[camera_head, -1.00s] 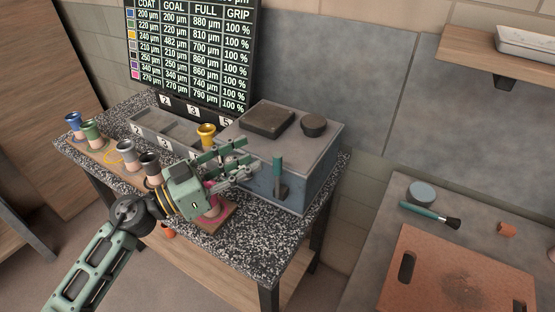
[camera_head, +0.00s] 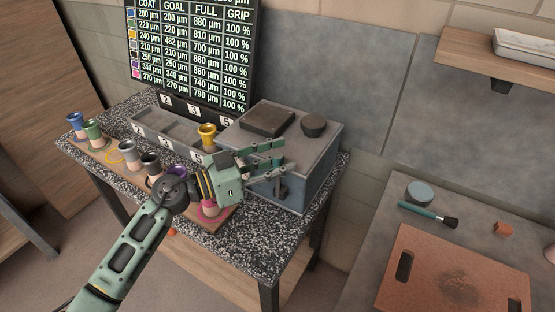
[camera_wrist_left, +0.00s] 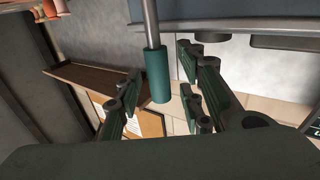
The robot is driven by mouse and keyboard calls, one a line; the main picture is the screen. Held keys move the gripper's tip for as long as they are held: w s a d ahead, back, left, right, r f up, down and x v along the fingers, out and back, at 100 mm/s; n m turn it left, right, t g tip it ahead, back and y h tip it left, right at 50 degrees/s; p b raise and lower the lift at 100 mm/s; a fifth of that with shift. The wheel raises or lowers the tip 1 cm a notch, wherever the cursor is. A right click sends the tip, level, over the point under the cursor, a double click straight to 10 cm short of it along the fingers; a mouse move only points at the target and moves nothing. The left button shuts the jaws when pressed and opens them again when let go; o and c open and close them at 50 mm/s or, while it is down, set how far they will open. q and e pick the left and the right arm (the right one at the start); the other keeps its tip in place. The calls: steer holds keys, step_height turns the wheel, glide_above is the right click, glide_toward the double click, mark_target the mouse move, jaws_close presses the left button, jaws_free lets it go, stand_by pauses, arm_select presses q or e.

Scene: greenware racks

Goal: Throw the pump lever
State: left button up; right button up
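The pump is a grey-blue box (camera_head: 318,150) at the right end of the speckled table. Its lever has a green grip and a metal rod. In the left wrist view the lever grip (camera_wrist_left: 157,75) hangs between the spread fingers of my left gripper (camera_wrist_left: 165,98), with visible gaps on both sides. In the head view my left gripper (camera_head: 272,163) is in front of the box, fingers pointing right, and hides most of the lever. The lever's foot shows below the fingers. My right gripper is not in view.
A numbered trough lies behind my arm. A side table at right holds a brush (camera_head: 430,214) and a terracotta board (camera_head: 450,275).

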arm_select(q)
jaws_close()
stand_by(0.4)
steer(key=shift+s+f, duration=0.1)
steer(key=shift+f, duration=0.1)
steer(key=s+a+m+h+b, duration=0.1)
steer(key=b, duration=0.2)
steer(key=s+a+f+m+h+b, duration=0.1)
steer(key=s+h+b, duration=0.1)
steer(key=b, duration=0.2)
steer(key=s+a+m+h+b, duration=0.1)
steer(key=m+b, duration=0.1)
steer(key=b, duration=0.1)
steer(key=shift+s+a+f+h, duration=0.15)
steer(key=shift+s+a+h, duration=0.1)
steer(key=shift+s+h, duration=0.05)
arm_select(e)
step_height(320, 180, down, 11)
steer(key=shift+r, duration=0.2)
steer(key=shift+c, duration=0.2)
